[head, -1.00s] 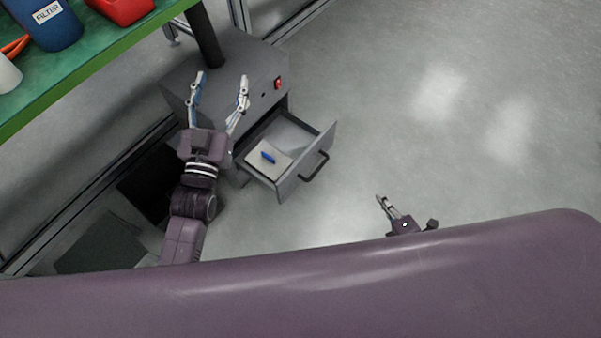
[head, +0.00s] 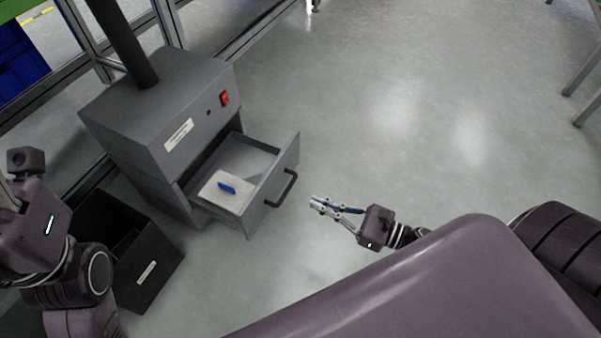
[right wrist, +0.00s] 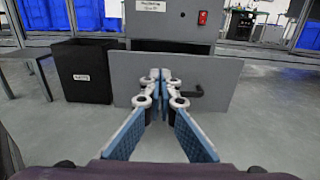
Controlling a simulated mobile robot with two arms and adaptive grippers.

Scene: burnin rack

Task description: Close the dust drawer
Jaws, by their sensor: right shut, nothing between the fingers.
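The dust drawer (head: 267,190) is pulled out of the grey cabinet (head: 165,110), with a dark bar handle (head: 281,188) on its front. A white pad with a blue object (head: 226,188) lies inside it. My right gripper (head: 315,204) is shut and empty, a little to the right of the drawer front and apart from it. In the right wrist view the shut fingers (right wrist: 160,78) point at the drawer front (right wrist: 215,95) and partly overlap its handle (right wrist: 188,91). My left arm is at the left edge in the head view; its fingers are out of view.
A black open bin (head: 135,255) stands on the floor beside the cabinet, near my left arm. A red switch (head: 225,98) is on the cabinet front. The floor right of the drawer is clear.

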